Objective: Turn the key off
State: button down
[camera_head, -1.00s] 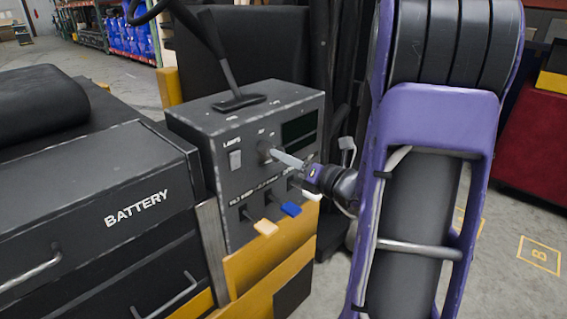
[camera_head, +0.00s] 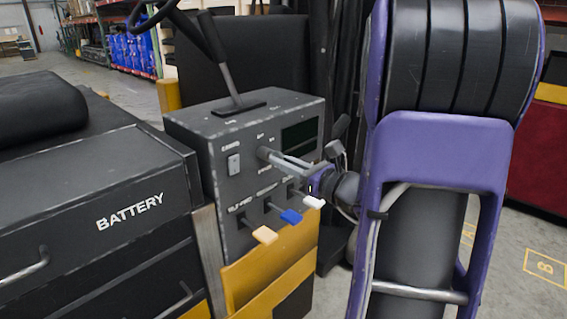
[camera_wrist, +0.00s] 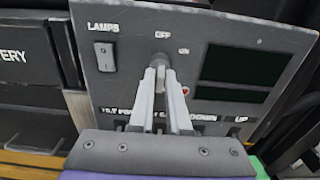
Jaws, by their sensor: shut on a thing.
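The key shows in the wrist view (camera_wrist: 161,78) as a small grey piece on the control panel (camera_wrist: 125,45), between the printed OFF and ON labels. In the head view it sits at the end of my fingers on the front of the grey panel box (camera_head: 245,205), mostly hidden by them. My gripper (camera_head: 268,155) reaches in from the right and is shut on the key; in the wrist view its two pale fingers (camera_wrist: 161,72) converge on the key from both sides. The key's exact angle is hard to tell.
A lamps switch (camera_head: 234,164) is left of the key. Orange (camera_head: 264,235), blue (camera_head: 291,216) and white (camera_head: 313,202) levers stick out below. A dark display (camera_head: 299,136) is at the right, and a tall lever (camera_head: 228,75) stands on top.

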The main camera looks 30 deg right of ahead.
dwell(0.4)
jog(key=c, duration=1)
grip_release()
jog(key=shift+o, duration=0.2)
jog(key=shift+s, duration=0.1)
jog(key=v, duration=1.7)
jog(key=shift+s+p, duration=0.15)
jog(key=shift+p, duration=0.3)
